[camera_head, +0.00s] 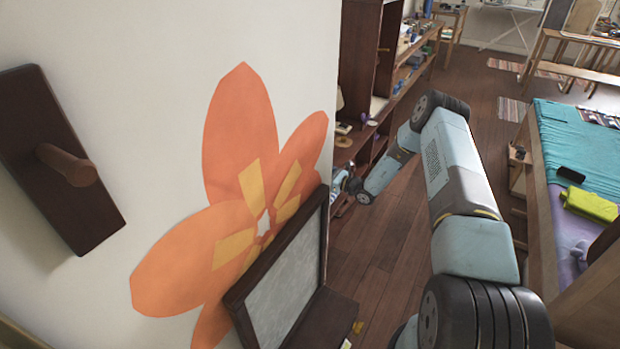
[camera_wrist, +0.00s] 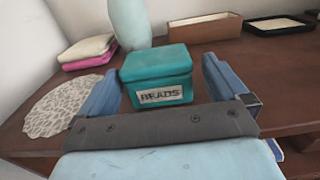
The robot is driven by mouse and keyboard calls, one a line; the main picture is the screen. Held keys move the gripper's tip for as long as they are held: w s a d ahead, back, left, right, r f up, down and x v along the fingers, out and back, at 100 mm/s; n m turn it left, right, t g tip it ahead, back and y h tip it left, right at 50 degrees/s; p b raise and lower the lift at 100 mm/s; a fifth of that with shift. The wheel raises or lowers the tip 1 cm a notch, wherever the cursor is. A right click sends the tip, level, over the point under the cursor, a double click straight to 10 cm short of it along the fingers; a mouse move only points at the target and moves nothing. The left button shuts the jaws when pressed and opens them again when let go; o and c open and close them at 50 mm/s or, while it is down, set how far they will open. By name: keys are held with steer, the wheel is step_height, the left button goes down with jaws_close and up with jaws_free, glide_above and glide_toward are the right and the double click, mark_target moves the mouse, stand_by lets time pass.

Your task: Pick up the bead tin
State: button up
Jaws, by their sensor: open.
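The bead tin (camera_wrist: 157,76) is a teal lidded box with a white label reading BEADS. In the wrist view it sits upright on a dark wooden shelf top (camera_wrist: 225,60). My gripper (camera_wrist: 158,82) is open, with one blue finger to the left of the tin and one to the right. The tin stands between or just beyond the fingertips; contact with either finger cannot be told. In the head view my arm reaches to the dark shelf unit (camera_head: 362,60), and my gripper (camera_head: 345,186) is small there, partly hidden by the wall edge. The tin cannot be made out in that view.
Behind the tin stands a pale teal vase (camera_wrist: 130,24). Folded cloths (camera_wrist: 90,52) and a patterned doily (camera_wrist: 60,103) lie left. A wooden tray (camera_wrist: 194,35) and a black tray (camera_wrist: 281,25) lie right.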

steer(key=x, duration=0.4)
steer(key=shift+a+r, duration=0.2)
steer(key=shift+r, duration=0.1)
steer(key=shift+w+a, duration=0.3)
steer(key=shift+a, duration=0.1)
steer(key=c, duration=0.9)
